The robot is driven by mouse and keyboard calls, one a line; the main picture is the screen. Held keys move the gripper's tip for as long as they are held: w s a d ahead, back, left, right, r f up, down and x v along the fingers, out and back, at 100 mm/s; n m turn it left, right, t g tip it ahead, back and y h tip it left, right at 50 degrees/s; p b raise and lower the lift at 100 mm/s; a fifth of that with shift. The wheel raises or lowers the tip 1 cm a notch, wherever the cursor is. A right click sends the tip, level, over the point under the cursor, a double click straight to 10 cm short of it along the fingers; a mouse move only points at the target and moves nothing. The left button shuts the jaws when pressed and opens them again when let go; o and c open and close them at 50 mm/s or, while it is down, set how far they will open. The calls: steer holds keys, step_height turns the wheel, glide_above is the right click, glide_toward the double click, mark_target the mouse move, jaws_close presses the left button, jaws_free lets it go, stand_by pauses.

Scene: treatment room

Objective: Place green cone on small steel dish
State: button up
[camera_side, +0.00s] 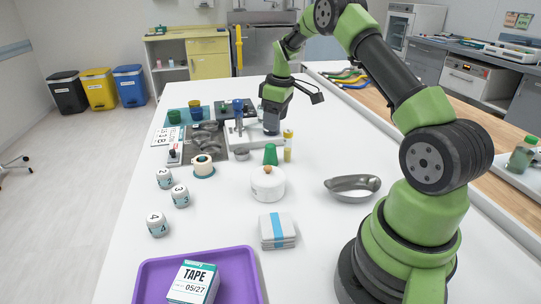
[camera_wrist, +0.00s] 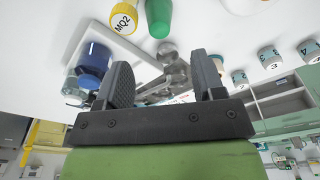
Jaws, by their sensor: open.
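The green cone (camera_side: 270,154) stands on the white table behind a white lidded jar. In the wrist view the green cone (camera_wrist: 158,18) is at the top, beyond the fingertips and not between them. A small round steel dish (camera_side: 242,154) sits on the table left of the cone, apart from it. In the wrist view a small steel dish (camera_wrist: 167,49) shows below the cone. My gripper (camera_side: 273,108) is above the table, behind the cone. Its two fingers (camera_wrist: 163,78) are spread open in the wrist view with nothing held between them.
A yellow vial (camera_side: 288,146) stands close right of the cone; the white jar (camera_side: 267,184) is in front. A larger steel kidney-shaped dish (camera_side: 352,187) lies to the right. A purple tray (camera_side: 240,274) is nearest.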

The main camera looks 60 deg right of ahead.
mark_target(271, 146)
steer(key=f, duration=0.5)
steer(key=w+f, duration=0.1)
steer(key=f, duration=0.2)
steer(key=shift+w+f, duration=0.1)
steer(key=shift+c, duration=0.2)
steer(key=c, duration=1)
